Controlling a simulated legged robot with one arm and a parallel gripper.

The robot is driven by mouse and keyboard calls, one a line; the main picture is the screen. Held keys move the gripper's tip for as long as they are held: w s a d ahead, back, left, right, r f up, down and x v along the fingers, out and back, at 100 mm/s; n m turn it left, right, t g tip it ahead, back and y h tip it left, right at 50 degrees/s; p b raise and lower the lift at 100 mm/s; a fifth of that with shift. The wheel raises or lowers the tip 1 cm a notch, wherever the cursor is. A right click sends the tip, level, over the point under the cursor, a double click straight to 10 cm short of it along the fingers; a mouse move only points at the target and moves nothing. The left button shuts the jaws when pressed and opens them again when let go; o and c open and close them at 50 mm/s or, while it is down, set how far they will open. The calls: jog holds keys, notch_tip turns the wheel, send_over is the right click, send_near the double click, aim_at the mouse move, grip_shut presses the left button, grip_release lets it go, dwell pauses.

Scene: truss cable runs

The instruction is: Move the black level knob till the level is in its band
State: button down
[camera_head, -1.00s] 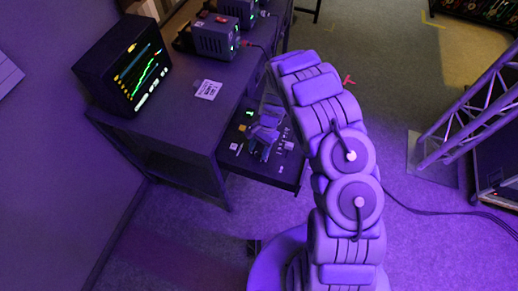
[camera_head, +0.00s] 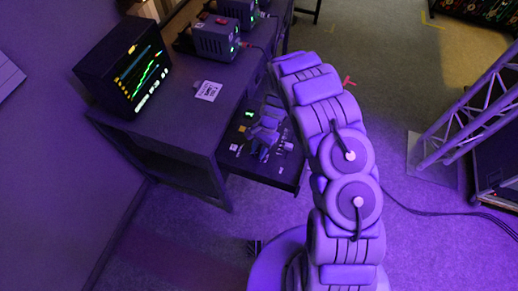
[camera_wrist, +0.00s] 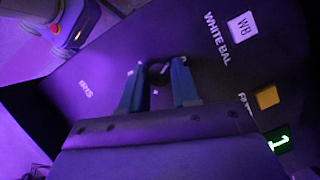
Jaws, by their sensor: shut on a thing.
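My gripper (camera_wrist: 158,82) is shut on a small dark knob (camera_wrist: 158,70) on the black control panel. The knob sits between the blue-grey fingertips and is mostly hidden; a short pale mark shows near its top. I cannot read a label for it. In the head view my gripper (camera_head: 266,131) is low over the panel (camera_head: 285,177), at the right side of the desk. The monitor (camera_head: 128,62) on the desk shows a rising green trace with yellow and white marks; I cannot tell from it whether the level is in its band.
A grey box (camera_head: 216,38) and a white label card (camera_head: 208,90) are on the desk.

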jog(key=shift+m+p, duration=0.3)
jog(key=shift+p, duration=0.1)
jog(key=c, duration=0.8)
grip_release()
jog(key=shift+c, duration=0.2)
jog(key=p+v, duration=0.3)
jog(key=v, duration=1.4)
jog(key=shift+r, duration=0.2)
jog(key=shift+s+d, duration=0.1)
